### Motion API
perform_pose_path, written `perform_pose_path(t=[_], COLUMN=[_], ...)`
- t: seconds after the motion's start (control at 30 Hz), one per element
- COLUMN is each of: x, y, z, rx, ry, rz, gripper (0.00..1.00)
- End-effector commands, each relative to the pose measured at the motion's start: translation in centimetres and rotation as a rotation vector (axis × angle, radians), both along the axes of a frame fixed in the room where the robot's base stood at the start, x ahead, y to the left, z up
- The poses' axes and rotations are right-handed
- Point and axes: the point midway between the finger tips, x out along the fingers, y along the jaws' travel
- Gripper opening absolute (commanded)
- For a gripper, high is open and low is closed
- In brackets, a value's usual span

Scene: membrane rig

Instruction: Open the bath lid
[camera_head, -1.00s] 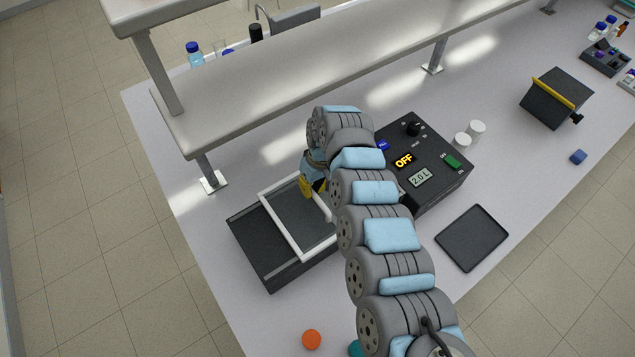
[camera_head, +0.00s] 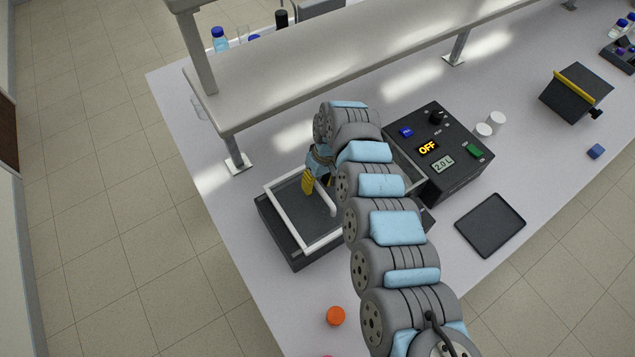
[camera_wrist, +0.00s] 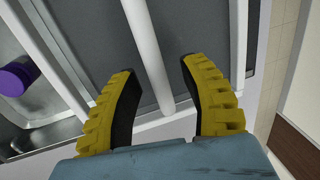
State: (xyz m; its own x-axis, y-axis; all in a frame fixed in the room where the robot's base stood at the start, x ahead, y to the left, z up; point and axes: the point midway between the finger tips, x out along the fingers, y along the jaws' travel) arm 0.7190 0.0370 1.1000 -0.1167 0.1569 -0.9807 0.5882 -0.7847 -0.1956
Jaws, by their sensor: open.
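The bath (camera_head: 312,259) is a dark box on the bench in the head view. Its lid (camera_head: 291,222), a grey pane in a white frame, lies over the left part of the bath. The lid's white handle bar (camera_head: 326,201) shows beside my gripper (camera_head: 309,183). In the wrist view, my gripper (camera_wrist: 160,68) is open, its yellow fingers on either side of the handle bar (camera_wrist: 147,45). Left of the lid frame there, the metallic bath interior shows uncovered, with a purple object (camera_wrist: 18,76) in it. My arm hides much of the bath's right part in the head view.
A dark control box (camera_head: 455,165) reading OFF and 2.0 L stands right of the bath. A black tray (camera_head: 491,224) lies in front of it. A shelf (camera_head: 330,65) overhangs the back. An orange ball (camera_head: 335,316) lies near the front edge.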

Motion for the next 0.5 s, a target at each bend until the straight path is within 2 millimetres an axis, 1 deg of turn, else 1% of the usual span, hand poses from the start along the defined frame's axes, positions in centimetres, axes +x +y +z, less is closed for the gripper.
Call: perform_pose_path(t=[0.17,0.27,0.37,0.5], x=[0.0,0.1,0.3,0.7], y=[-0.1,-0.2,-0.4,-0.8], z=[0.1,0.7,1.8,4.3], rx=[0.0,-0.001,-0.002,-0.001], ry=[0.0,-0.001,0.0,-0.005], rz=[0.0,0.0,0.0,-0.001], gripper=[0.44,0.44,0.44,0.44])
